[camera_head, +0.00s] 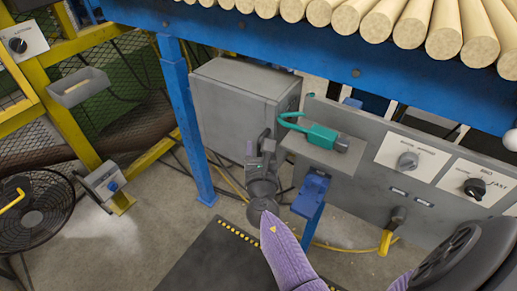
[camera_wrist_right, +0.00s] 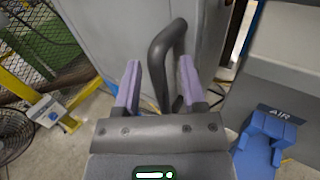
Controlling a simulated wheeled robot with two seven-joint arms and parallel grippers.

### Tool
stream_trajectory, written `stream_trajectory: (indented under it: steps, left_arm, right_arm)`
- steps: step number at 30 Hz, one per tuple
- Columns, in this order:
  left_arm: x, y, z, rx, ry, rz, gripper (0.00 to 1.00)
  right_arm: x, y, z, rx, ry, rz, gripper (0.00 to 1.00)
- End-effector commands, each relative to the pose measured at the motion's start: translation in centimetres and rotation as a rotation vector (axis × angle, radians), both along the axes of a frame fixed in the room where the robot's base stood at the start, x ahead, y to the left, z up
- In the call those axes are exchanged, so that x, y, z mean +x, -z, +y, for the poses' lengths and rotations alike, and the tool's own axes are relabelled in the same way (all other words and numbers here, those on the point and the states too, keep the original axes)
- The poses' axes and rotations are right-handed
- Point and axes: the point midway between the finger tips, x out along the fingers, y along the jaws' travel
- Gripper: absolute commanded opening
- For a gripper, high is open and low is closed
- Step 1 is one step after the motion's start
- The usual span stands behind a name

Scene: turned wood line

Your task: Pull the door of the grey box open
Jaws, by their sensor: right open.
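The grey box (camera_head: 232,108) stands under the blue-framed table, left of the middle in the head view. Its door face (camera_wrist_right: 110,30) fills the upper middle of the right wrist view and looks shut. A dark grey bar handle (camera_wrist_right: 160,62) stands out from it. My right gripper (camera_wrist_right: 158,82) is open, with one purple finger on each side of the handle. I see a gap on the left; contact on the right is unclear. In the head view my right gripper (camera_head: 262,148) is in front of the box and hides the handle. My left gripper is not in view.
A grey panel (camera_head: 345,190) with knobs and a teal-handled valve (camera_head: 320,136) stands right of the box. A blue leg (camera_head: 188,120) is on its left. A blue AIR fitting (camera_wrist_right: 265,140) is close on the right. Floor between fan (camera_head: 30,215) and mat (camera_head: 215,265) is clear.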

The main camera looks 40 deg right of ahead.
Motion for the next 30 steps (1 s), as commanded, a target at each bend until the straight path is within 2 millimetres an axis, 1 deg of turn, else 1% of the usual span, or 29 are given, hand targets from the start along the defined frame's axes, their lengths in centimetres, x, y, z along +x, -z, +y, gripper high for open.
stream_trajectory:
  steps: [8, 9, 11, 12, 16, 30]
  left_arm:
    - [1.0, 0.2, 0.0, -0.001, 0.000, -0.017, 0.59]
    - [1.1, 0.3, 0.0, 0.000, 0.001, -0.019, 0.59]
    - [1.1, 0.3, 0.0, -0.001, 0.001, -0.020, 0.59]
    - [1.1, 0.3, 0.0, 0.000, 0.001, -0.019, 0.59]
    - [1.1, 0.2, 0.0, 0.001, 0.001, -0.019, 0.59]
    - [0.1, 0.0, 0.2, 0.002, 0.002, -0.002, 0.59]
  right_arm:
    - [0.3, -0.1, -0.2, 0.002, 0.000, -0.001, 0.53]
    - [0.3, 0.0, -0.2, 0.002, 0.000, -0.001, 0.49]
    - [0.2, 0.0, -0.2, 0.002, 0.000, -0.001, 0.36]
    - [0.2, 0.0, -0.2, 0.002, 0.000, -0.001, 0.27]
    - [0.2, 0.0, -0.2, 0.002, 0.000, -0.001, 0.00]
    - [0.2, 0.0, -0.2, 0.002, 0.000, 0.000, 0.00]
